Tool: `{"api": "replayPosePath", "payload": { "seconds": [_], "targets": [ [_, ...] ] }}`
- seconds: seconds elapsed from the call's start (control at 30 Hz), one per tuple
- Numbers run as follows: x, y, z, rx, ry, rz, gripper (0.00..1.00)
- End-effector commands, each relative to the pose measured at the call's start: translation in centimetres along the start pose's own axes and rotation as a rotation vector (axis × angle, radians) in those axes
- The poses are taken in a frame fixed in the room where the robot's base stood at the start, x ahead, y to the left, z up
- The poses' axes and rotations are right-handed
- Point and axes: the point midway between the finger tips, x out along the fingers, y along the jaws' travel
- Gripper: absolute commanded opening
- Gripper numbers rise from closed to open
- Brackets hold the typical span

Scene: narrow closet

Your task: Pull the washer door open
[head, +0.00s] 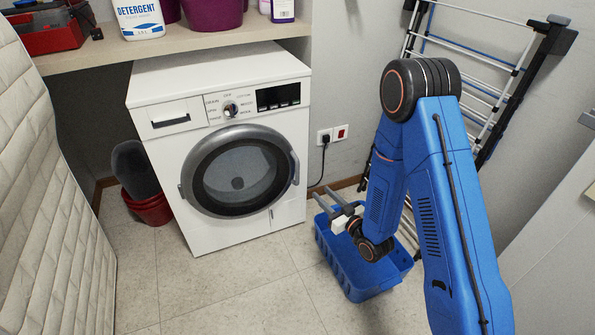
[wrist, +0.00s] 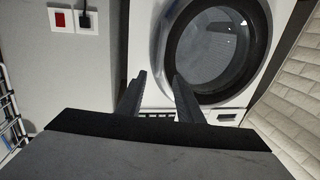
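The white washer (head: 218,75) stands under a shelf, and its round door (head: 237,172) with a dark grey rim and glass window looks shut. A curved handle (head: 296,168) sits on the door's right edge. My gripper (head: 322,192) is open and empty, to the right of and a little below the handle, apart from it. In the wrist view, which appears upside down, the door (wrist: 215,45) is at upper right beyond the two spread fingers of my gripper (wrist: 159,76). Nothing is between the fingertips.
A blue basket (head: 360,285) is on the floor below my gripper. A drying rack (head: 480,70) leans on the right wall. A plugged socket (head: 326,136) is right of the washer. A red bucket (head: 150,208) stands left of it. The tiled floor in front (head: 245,300) is clear.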

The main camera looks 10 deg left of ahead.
Motion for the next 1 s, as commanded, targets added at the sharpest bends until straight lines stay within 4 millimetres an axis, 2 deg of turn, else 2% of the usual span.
{"api": "replayPosePath", "payload": {
  "seconds": [0.17, 0.27, 1.0],
  "targets": [
    [1.0, -0.1, 0.1, 0.001, 0.006, -0.002, 0.33],
    [2.4, -0.1, 0.0, 0.001, 0.007, -0.002, 0.33],
    [15.0, -0.1, 0.0, 0.001, 0.006, -0.001, 0.33]
  ]
}}
